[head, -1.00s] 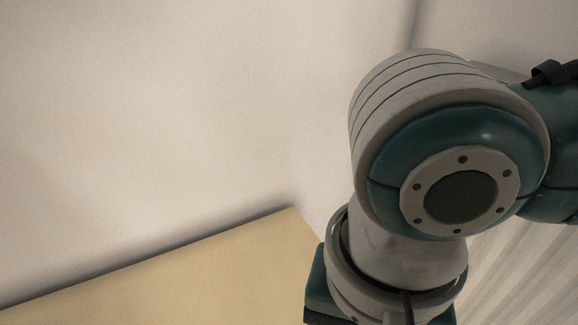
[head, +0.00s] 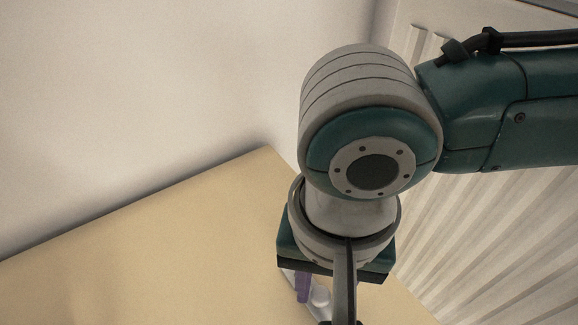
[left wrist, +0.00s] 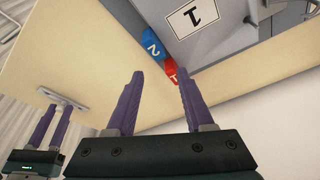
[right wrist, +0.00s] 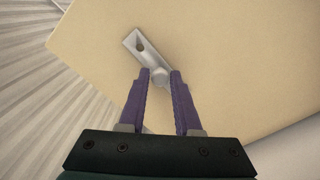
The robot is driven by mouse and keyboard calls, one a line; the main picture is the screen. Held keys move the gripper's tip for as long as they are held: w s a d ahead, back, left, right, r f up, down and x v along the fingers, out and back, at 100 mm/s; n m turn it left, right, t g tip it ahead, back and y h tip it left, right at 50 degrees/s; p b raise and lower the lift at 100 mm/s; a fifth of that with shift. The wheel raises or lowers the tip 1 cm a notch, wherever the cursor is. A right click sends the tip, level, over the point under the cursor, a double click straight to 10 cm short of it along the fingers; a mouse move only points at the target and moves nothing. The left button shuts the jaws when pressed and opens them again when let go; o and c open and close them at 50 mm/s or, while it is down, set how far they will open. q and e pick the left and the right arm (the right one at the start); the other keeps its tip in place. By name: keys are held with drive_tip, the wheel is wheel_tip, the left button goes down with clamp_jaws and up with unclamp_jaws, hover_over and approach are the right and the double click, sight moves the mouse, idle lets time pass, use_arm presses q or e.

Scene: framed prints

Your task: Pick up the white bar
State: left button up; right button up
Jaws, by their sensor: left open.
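The white bar (right wrist: 139,44) shows in the right wrist view above the tan table, just beyond my right gripper (right wrist: 161,74). It is a pale strip with a dark hole at one end and a rounded knob at the other. The knob sits between the right fingertips, which are partly closed; whether they grip it I cannot tell. In the left wrist view, the bar (left wrist: 62,98) lies across the tips of the right fingers. My left gripper (left wrist: 160,78) is open and empty. In the head view, my right arm hides much of the bar and gripper.
The left wrist view shows a grey box (left wrist: 215,38) marked 1, with a blue piece (left wrist: 150,45) marked 2 and a red piece (left wrist: 171,73) beside it on the tan table (left wrist: 95,50). A white wall and a ribbed white panel (head: 470,235) border the table.

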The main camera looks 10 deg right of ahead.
clamp_jaws()
idle(0.3)
